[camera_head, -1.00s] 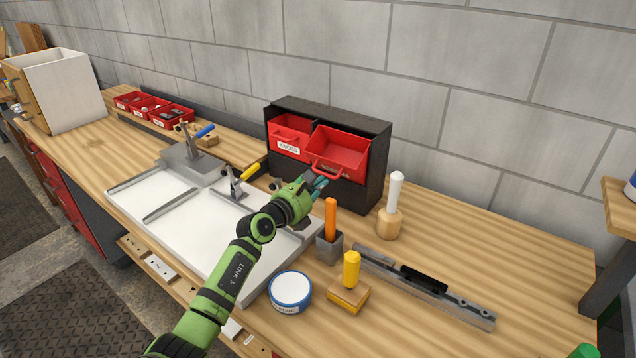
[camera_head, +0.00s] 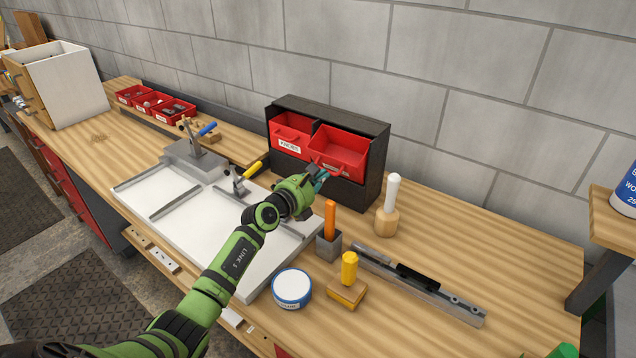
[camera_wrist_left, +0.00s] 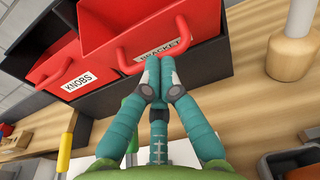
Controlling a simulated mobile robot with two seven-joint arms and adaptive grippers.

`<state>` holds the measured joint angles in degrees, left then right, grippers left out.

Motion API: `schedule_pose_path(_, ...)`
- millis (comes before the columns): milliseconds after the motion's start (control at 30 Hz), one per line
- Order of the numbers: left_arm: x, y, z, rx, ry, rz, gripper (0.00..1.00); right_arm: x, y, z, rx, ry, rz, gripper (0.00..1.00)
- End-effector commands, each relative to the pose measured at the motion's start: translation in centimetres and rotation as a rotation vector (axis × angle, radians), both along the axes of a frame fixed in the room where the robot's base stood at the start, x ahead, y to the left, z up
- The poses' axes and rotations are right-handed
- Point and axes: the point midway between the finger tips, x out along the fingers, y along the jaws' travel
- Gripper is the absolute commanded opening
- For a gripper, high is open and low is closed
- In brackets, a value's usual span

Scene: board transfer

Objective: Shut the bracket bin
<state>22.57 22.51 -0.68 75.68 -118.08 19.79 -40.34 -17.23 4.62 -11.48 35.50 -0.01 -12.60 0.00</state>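The bracket bin (camera_head: 340,147) is the right red bin in the black cabinet (camera_head: 375,165). It stands out from the cabinet, its open top showing. In the left wrist view its red handle (camera_wrist_left: 150,43) and its BRACKET label (camera_wrist_left: 176,48), partly hidden by my fingers, are close ahead. My left gripper (camera_head: 323,180) is just in front of and below this bin. In the left wrist view its teal fingers (camera_wrist_left: 154,75) are together at the tips, with nothing seen between them. I cannot tell whether they touch the bin.
The knobs bin (camera_head: 291,135) is left of the bracket bin and stands out less. An orange-handled tool in a grey holder (camera_head: 328,243), a white-topped wooden tool (camera_head: 387,218) and a round tin (camera_head: 291,288) stand nearby. A white fixture board (camera_head: 190,245) lies left.

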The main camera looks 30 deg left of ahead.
Motion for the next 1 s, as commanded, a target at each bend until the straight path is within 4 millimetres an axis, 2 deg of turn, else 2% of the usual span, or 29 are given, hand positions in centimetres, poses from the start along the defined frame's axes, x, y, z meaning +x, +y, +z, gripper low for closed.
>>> schedule_pose_path(100, 0.5, 0.0, 1.3, 0.0, -0.001, 0.0, 0.0, 0.0, 0.0, 1.3, 0.0, 0.0, 0.0, 0.81)
schedule_pose_path(333, 1.4, -0.1, 2.4, 0.002, -0.002, 0.001, 0.0, 0.0, 0.0, 2.3, 0.0, -0.001, 0.001, 0.81)
schedule_pose_path(1000, 2.5, -0.3, 3.2, 0.0, -0.001, 0.0, 0.0, 0.1, 0.0, 3.0, 0.0, -0.001, 0.0, 0.81)
